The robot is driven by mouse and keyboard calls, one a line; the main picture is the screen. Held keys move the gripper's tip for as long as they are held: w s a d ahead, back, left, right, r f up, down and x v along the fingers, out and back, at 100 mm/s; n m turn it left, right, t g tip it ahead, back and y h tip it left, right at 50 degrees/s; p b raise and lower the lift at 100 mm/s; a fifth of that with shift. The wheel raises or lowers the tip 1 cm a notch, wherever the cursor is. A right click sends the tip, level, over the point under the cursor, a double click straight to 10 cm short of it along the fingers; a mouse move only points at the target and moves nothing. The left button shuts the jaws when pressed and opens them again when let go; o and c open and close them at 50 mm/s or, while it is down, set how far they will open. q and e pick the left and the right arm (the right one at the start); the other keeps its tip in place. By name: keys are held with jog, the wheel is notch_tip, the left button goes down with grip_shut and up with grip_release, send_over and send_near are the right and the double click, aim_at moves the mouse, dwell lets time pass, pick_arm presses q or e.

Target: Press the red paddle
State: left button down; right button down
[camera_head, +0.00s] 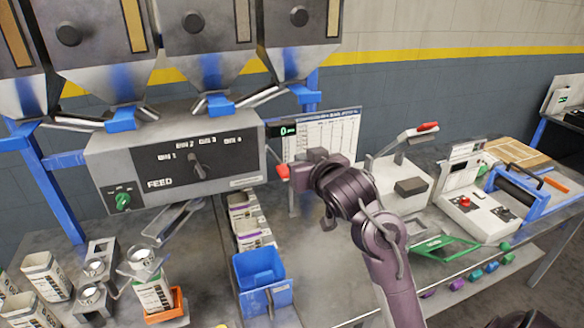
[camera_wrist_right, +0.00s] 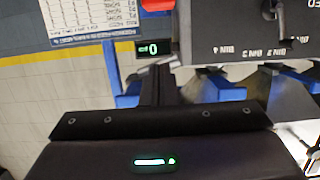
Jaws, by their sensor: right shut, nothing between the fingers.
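The red paddle (camera_head: 283,172) sits at the right end of the grey FEED box (camera_head: 180,150) in the head view. Its red face also shows at the top edge of the right wrist view (camera_wrist_right: 158,5), partly cut off. My right gripper (camera_head: 295,171) is shut and empty, with its tips right beside the paddle on its right. I cannot tell whether they touch it. In the right wrist view the dark closed fingers (camera_wrist_right: 165,80) point up toward the paddle. My left gripper is out of view.
A small green-lit display (camera_head: 284,130) is just above the paddle, with a chart board (camera_head: 325,130) behind. A blue bin (camera_head: 258,268) and several sacks stand below on the bench. A sealer with a red handle (camera_head: 428,127) stands right of my arm.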

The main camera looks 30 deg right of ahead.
jog(key=p+x, duration=0.2)
jog(key=x, duration=0.5)
jog(key=shift+w, duration=0.2)
jog(key=f, duration=0.4)
jog(key=shift+s+p, duration=0.2)
jog(key=shift+p, duration=0.2)
